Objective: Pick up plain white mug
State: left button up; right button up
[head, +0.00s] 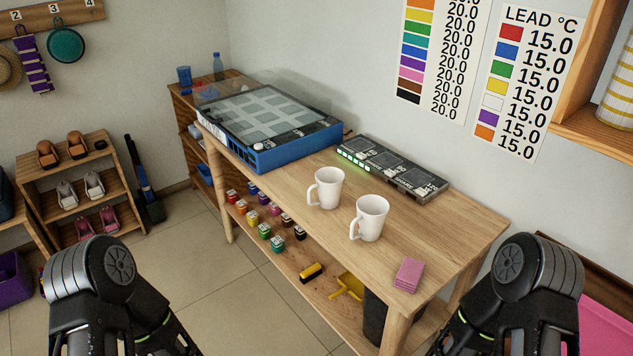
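Two white mugs stand upright on the wooden table, both with handles toward the left. One white mug (327,188) is nearer the middle of the table. The other white mug (370,218) is a little to its right and closer to the front. Both look plain, with no pattern that I can make out, and they stand apart with a small gap. My arms show at the bottom left and bottom right corners, away from the mugs. Neither gripper is in the picture.
A blue-framed case (268,130) covers the table's far left end. A dark panel with displays (392,167) lies along the wall behind the mugs. A pink pad (408,275) lies near the front right. The table's right end (462,228) is clear. Small paint bottles (264,231) stand on the lower shelf.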

aim_at(330, 180)
jog(key=i+j, duration=0.7)
jog(key=i+z, duration=0.1)
jog(key=z, duration=1.2)
